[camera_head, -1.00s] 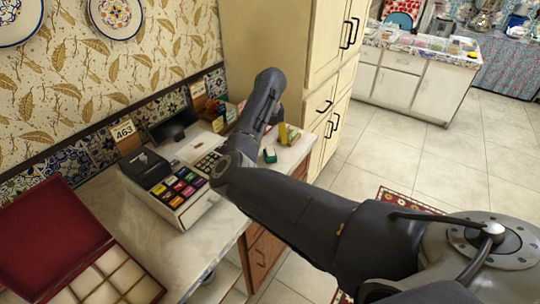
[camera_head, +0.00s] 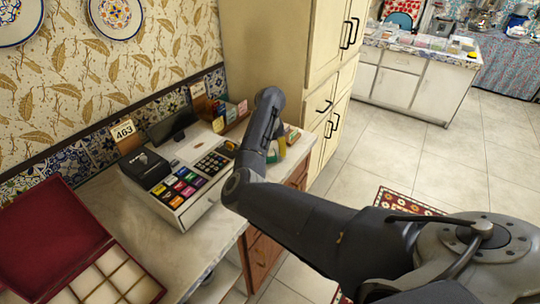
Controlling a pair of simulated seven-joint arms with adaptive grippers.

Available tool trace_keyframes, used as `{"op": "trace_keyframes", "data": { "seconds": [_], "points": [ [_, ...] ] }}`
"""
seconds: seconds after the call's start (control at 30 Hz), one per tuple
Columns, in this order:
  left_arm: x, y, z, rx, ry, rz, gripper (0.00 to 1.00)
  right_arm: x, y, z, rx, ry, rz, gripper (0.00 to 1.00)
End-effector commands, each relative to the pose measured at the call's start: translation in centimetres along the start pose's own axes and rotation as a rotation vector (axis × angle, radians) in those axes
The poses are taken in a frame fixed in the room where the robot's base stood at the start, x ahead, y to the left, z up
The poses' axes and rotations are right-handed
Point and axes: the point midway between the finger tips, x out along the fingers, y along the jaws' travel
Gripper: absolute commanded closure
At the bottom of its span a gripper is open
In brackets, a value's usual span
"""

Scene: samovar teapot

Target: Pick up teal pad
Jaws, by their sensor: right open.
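A small teal pad (camera_head: 273,157) lies near the right end of the marble counter, mostly hidden behind my right forearm. Only a sliver of it shows, next to a yellow-green item (camera_head: 281,146). My right arm comes in from the lower right, bends at the elbow over the counter's front edge and rises to the wrist. My right gripper (camera_head: 273,148) is at the counter's right end, close to the pad and mostly covered by the arm. It is open; whether it touches the pad cannot be seen. My left gripper is not in view.
A cash register (camera_head: 185,190) with coloured keys stands left of my arm. A small card rack (camera_head: 225,112) is behind. An open red box (camera_head: 60,245) with pale compartments sits at lower left. A tall cream cupboard (camera_head: 265,45) borders the counter's right end.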

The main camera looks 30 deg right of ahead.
Motion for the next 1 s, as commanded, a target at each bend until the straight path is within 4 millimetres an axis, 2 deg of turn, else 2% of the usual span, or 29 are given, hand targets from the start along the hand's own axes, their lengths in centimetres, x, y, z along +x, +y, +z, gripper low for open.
{"op": "trace_keyframes", "data": {
  "seconds": [0.07,0.5,1.0],
  "points": [
    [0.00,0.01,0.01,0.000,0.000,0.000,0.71,-0.02,0.00,0.00,0.000,0.000,0.000,0.34],
    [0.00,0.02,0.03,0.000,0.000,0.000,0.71,-0.04,0.00,0.00,0.000,0.000,0.000,0.85],
    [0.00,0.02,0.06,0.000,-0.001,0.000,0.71,-0.56,0.04,0.04,0.000,-0.001,0.001,0.86]
  ]
}}
